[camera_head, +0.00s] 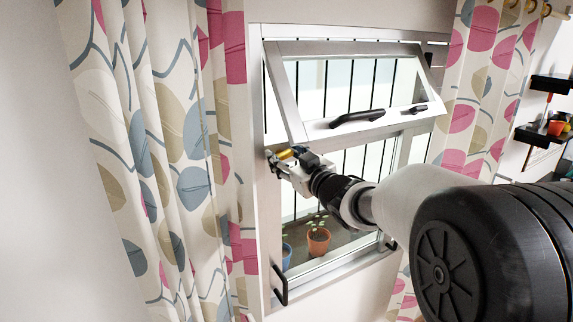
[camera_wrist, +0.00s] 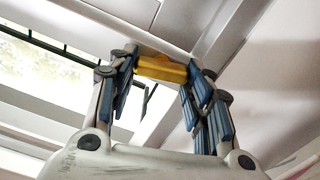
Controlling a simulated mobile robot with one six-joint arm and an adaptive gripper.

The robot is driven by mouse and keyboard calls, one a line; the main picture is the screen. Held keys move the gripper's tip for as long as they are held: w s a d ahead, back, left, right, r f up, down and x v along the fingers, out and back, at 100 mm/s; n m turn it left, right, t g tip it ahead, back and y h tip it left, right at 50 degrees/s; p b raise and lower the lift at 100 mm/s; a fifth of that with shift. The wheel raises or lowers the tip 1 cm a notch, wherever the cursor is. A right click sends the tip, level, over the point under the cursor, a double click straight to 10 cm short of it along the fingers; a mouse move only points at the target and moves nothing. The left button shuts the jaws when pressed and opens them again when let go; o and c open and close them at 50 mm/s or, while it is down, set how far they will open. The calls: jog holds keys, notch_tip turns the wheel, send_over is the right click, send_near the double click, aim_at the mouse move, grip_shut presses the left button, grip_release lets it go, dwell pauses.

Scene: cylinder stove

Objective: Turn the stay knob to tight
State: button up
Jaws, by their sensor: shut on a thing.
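The stay knob is a small yellow piece (camera_head: 290,153) at the left side of the window frame, by the lower left corner of the tilted upper sash. My gripper (camera_head: 279,158) is at it. In the wrist view the yellow knob (camera_wrist: 161,69) sits between the tips of my two blue-padded fingers (camera_wrist: 163,75), which are shut on it. The knob lies crosswise between the fingertips. Whether it is loose or tight cannot be seen.
The upper sash (camera_head: 350,90) is tilted open, with a black handle (camera_head: 357,117). Potted plants (camera_head: 318,240) stand behind the lower opening. A patterned curtain (camera_head: 165,130) hangs close on the left, another (camera_head: 470,90) on the right. A black handle (camera_head: 280,286) is below.

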jog(key=n+b, duration=0.3)
jog(key=shift+a+f+n+b, duration=0.1)
jog(key=shift+f+n+b, duration=0.1)
jog(key=shift+n+b, duration=0.2)
jog(key=n+b, duration=0.3)
jog(key=shift+n, duration=0.3)
jog(key=n+b, duration=0.3)
jog(key=n, duration=0.1)
jog(key=shift+s+a, duration=0.1)
jog(key=shift+n+b, duration=1.2)
jog(key=shift+n, duration=0.8)
jog(key=o, duration=1)
jog(key=shift+o, duration=0.2)
jog(key=shift+f, duration=0.1)
